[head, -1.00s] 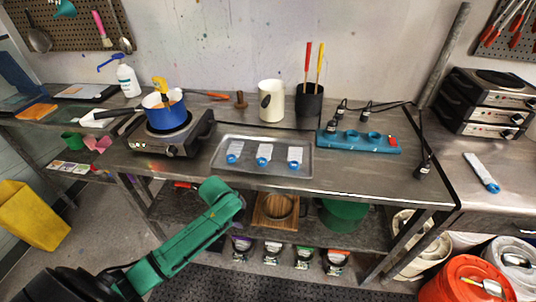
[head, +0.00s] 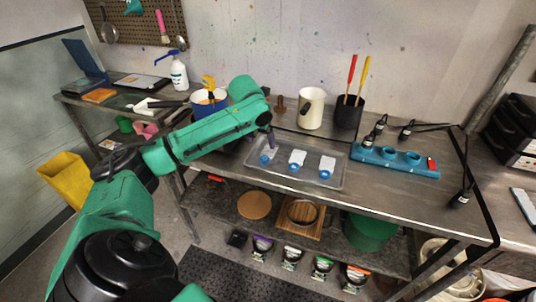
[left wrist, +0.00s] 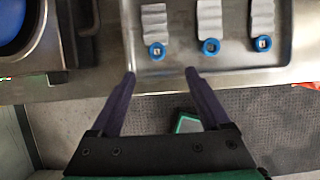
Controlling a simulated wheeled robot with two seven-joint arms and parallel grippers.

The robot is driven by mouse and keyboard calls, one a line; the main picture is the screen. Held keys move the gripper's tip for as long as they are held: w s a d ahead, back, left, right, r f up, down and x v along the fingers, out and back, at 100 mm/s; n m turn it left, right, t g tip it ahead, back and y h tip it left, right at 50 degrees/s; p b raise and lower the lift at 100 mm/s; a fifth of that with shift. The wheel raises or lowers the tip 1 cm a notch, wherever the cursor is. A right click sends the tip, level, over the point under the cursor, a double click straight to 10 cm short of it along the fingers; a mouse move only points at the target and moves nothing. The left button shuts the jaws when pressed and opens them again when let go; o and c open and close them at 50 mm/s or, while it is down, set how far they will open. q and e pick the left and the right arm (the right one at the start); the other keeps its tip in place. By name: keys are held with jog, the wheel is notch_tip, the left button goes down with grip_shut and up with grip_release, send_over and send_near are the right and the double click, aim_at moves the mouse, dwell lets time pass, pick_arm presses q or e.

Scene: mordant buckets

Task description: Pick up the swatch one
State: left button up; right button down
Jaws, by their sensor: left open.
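Three grey-white swatches, each with a blue ring at its near end, lie in a row on a metal tray (head: 312,181): the left swatch (head: 266,157), the middle swatch (head: 297,159) and the right swatch (head: 327,166). The left wrist view also shows the left (left wrist: 154,20), middle (left wrist: 209,20) and right (left wrist: 262,18) ones. I cannot read which is number one. My left gripper (head: 271,141) is above the tray's left part, by the left swatch. In the left wrist view its fingers (left wrist: 161,74) are apart and empty, just short of the left swatch's ring. My right gripper is not in view.
A blue pot (head: 205,106) stands on a hot plate left of the tray, partly behind my arm. A cream pitcher (head: 311,108) and a black tool holder (head: 345,112) stand behind. A teal power block (head: 395,160) with cables is to the right. The front table strip is clear.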

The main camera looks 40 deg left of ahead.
aim_at(264, 158)
pick_arm(q)
jog(key=x, duration=0.3)
jog(key=p+x, duration=0.1)
jog(key=x, duration=0.3)
jog(key=p+x, duration=0.1)
jog(key=x, duration=0.2)
jog(key=shift+a+f, duration=0.4)
jog(key=shift+w+f, duration=0.15)
jog(key=shift+f, duration=0.05)
jog(key=shift+r, duration=0.1)
grip_shut()
